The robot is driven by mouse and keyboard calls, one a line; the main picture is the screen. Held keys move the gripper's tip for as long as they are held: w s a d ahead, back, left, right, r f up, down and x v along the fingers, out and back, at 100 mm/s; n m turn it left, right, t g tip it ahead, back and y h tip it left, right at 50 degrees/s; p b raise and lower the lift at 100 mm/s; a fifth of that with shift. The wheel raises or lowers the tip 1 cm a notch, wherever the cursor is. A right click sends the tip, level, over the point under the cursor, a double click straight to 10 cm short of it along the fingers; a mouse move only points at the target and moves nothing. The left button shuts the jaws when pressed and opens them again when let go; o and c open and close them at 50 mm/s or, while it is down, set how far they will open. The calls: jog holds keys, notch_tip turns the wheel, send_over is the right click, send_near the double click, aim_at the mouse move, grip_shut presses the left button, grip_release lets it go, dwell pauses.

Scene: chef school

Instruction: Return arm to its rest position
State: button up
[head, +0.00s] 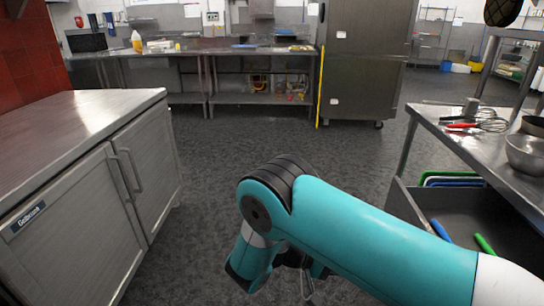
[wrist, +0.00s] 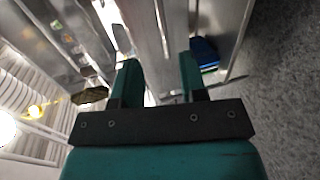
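My teal arm (head: 370,235) reaches in from the lower right of the head view. It bends at a dark joint near the picture's middle and folds downward over the floor. My gripper (wrist: 159,78) shows in the wrist view with its two teal fingers apart and nothing between them. In the head view the gripper is mostly hidden behind the arm, and I cannot make out its fingers there.
A steel cabinet (head: 75,200) stands at left. At right is a steel table (head: 440,125) with a whisk (head: 490,122) and a metal bowl (head: 525,152). Its drawer (head: 470,210) is open, holding blue- and green-coloured items. Clear floor (head: 210,160) lies ahead, before a fridge (head: 365,60).

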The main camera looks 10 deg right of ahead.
notch_tip(320, 180, up, 15)
jog(key=a+n+t+y+p, duration=0.25)
jog(key=n+y, duration=0.25)
jog(key=y, duration=0.6)
jog(key=s+a+r+n+y, duration=0.2)
jog(key=s+a+r+y, duration=0.1)
jog(key=s+r, duration=0.3)
jog(key=s+a+r+n+t+y, duration=0.1)
jog(key=s+a+r+n+y, duration=0.1)
jog(key=s+a+r+y, duration=0.2)
jog(key=s+r+y, duration=0.1)
jog(key=s+r, duration=0.2)
jog(key=s, duration=0.4)
jog(key=shift+a+r+n, duration=0.15)
jog(key=shift+a+n, duration=0.15)
jog(key=shift+w+d, duration=0.1)
